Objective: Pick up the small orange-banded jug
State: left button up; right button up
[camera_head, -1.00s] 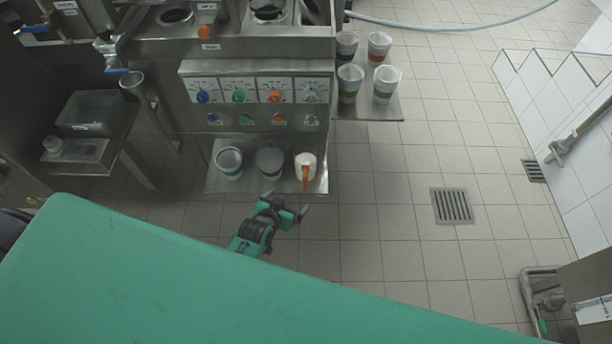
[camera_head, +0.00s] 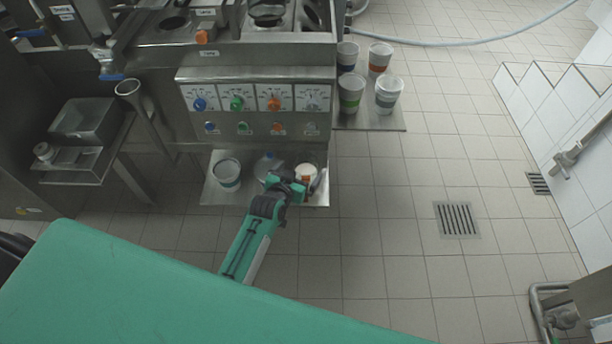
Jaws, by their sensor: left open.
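The small jug (camera_head: 306,170) is white with an orange handle in the earlier frame. It stands at the right end of the steel tray (camera_head: 211,194) under the filler's knobs. My left gripper (camera_head: 294,175) is open at the front of the jug and covers its lower part and most of the handle. One finger shows at the jug's right side. The other is near the grey-blue jug (camera_head: 267,164) in the middle of the tray. I cannot tell whether the fingers touch the jug. My right gripper is not in view.
A white jug with a blue band (camera_head: 228,174) stands at the tray's left. Several banded cups, one with an orange band (camera_head: 379,59), stand on a side shelf (camera_head: 372,121). The filler panel (camera_head: 255,98) with knobs rises behind the tray. Tiled floor is clear at right.

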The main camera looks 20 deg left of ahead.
aim_at(305, 166)
pick_arm(q)
jog(key=shift+f+x, duration=0.15)
jog(key=shift+x, duration=1.15)
jog(key=shift+f+x, duration=0.15)
jog(key=shift+x, duration=1.2)
jog(key=shift+s, duration=0.15)
jog(key=shift+r, duration=0.1)
jog(key=c, duration=1.7)
